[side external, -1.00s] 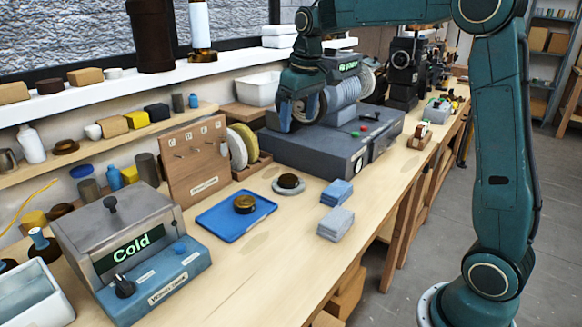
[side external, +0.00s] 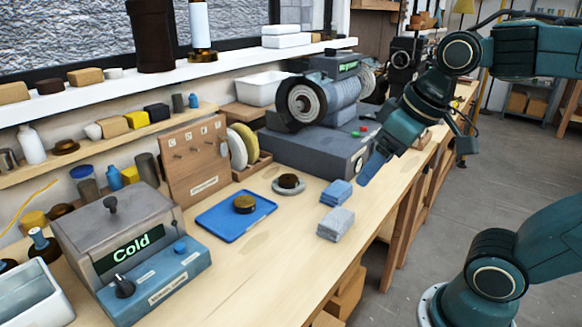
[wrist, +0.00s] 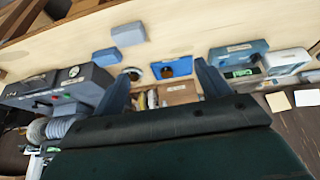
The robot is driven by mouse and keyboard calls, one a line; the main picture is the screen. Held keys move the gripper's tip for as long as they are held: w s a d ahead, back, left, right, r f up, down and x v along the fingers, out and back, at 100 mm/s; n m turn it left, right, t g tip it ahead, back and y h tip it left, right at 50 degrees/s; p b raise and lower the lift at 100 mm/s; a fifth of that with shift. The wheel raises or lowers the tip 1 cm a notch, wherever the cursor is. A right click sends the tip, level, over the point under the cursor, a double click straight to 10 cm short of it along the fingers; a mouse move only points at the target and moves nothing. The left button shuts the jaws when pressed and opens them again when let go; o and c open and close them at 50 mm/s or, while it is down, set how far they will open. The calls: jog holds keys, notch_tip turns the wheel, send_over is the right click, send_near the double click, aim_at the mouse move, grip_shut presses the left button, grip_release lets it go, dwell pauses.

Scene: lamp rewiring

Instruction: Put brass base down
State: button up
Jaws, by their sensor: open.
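A round brass piece with a dark top, which looks like the brass base (side external: 244,203), rests on the blue tray (side external: 212,222) on the bench. In the wrist view, a brown-gold round shape on the blue tray (wrist: 184,65) appears to be the brass base (wrist: 168,72). My gripper (side external: 415,160) is open and empty, raised near the front edge of the bench, right of the tray and apart from it. In the wrist view, the spread fingers of my gripper (wrist: 162,86) show on either side of the tray.
A grey polishing machine (side external: 310,152) with a round wheel stands behind. Folded blue cloths (side external: 337,193) lie right of the tray. A dark piece on a grey disc (side external: 288,185) sits nearby. A box reading "Cold" (side external: 125,235) stands left.

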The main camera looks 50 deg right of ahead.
jog(key=shift+t, duration=0.3)
jog(key=shift+s+a+f, duration=0.2)
jog(key=shift+s+f, duration=0.45)
jog(key=shift+s, duration=0.25)
jog(key=shift+s+a+f, duration=0.15)
jog(key=shift+s+f, duration=0.45)
jog(key=shift+s, duration=0.3)
